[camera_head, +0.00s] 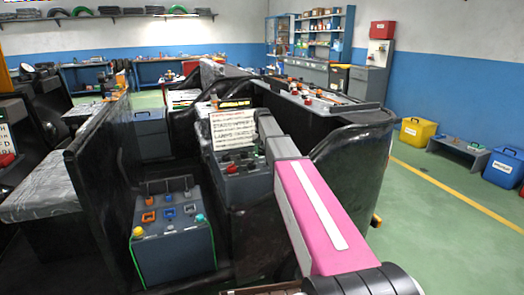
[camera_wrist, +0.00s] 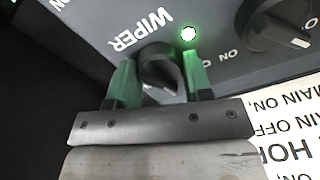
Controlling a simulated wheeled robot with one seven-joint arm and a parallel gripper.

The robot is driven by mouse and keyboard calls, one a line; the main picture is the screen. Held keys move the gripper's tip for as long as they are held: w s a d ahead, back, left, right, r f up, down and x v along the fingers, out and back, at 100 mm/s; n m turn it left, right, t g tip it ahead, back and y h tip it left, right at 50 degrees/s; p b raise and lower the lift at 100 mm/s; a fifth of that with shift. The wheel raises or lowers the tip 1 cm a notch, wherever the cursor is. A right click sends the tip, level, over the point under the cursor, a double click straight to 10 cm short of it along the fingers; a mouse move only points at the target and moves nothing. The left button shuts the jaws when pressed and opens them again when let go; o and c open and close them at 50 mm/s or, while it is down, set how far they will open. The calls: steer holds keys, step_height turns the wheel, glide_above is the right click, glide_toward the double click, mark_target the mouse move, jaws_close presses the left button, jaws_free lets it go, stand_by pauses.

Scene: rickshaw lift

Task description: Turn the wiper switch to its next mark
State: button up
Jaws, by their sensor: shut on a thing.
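The wiper switch (camera_wrist: 160,69) is a dark round knob on a grey panel, below the white word WIPER (camera_wrist: 139,30), which reads tilted in the wrist view. My gripper (camera_wrist: 157,72) has green fingers, one on each side of the knob, and is shut on it. A lamp (camera_wrist: 188,36) glows white-green beside the label. Part of the knob and any marks under the fingers are hidden. In the head view my pink arm reaches to the grey dash panel (camera_head: 240,184); the switch itself is too small to tell there.
A second dark knob (camera_wrist: 275,25) with ON marks sits right of the wiper switch. A printed white sheet (camera_wrist: 292,125) is close to the gripper's right. In the head view, a grey box with coloured buttons (camera_head: 172,248) stands at front left, and dark vehicle walls (camera_head: 100,180) enclose the space.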

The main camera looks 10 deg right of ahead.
steer(key=n, duration=0.6)
steer(key=shift+n, duration=0.3)
stand_by(0.4)
steer(key=o, duration=0.9)
step_height(320, 180, up, 11)
steer(key=shift+f, duration=0.1)
